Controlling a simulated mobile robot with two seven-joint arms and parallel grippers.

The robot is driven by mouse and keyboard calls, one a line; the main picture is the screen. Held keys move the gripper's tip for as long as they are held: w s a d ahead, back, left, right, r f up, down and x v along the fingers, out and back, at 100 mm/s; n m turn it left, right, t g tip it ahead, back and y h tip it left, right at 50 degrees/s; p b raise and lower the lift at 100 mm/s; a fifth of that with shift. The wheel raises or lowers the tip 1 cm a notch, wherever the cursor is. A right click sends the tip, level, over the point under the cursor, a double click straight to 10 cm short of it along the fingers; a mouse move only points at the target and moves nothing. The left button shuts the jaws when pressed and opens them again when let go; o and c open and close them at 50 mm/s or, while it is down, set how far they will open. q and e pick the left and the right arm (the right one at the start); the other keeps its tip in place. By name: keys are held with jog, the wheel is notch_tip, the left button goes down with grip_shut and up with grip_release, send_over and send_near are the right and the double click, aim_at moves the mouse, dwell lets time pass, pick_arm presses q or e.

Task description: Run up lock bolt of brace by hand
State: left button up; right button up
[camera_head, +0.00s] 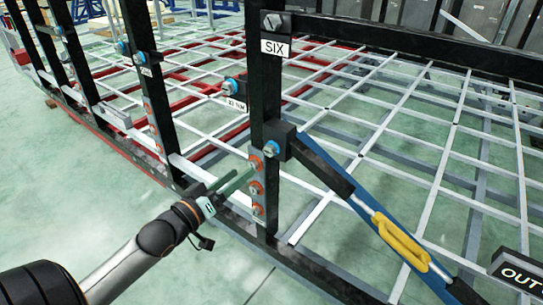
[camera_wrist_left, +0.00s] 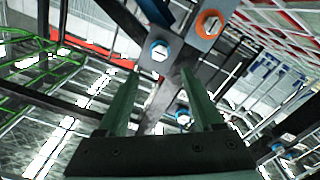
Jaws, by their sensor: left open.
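The brace (camera_head: 370,215) is a blue and grey strut with a yellow handle (camera_head: 402,244), running down to the right from a black upright post (camera_head: 265,100). Orange-ringed bolts (camera_head: 256,187) line a grey plate on the post. My left gripper (camera_head: 243,174) reaches in from the left, its green fingers open and pointing at the post beside the upper orange bolt. In the left wrist view a blue-ringed bolt (camera_wrist_left: 159,49) shows beyond the open fingers (camera_wrist_left: 160,75), with an orange-ringed bolt (camera_wrist_left: 208,24) to its right. No contact is visible.
Another post (camera_head: 146,70) with bolts stands to the left. A white grid frame (camera_head: 430,140) lies behind the post.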

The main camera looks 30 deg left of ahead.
aim_at(268, 153)
pick_arm(q)
jog(key=w, duration=0.7)
jog(key=w+d, duration=0.1)
jog(key=w, duration=0.3)
jog(key=shift+s, duration=0.1)
jog(key=shift+c, duration=0.4)
grip_shut()
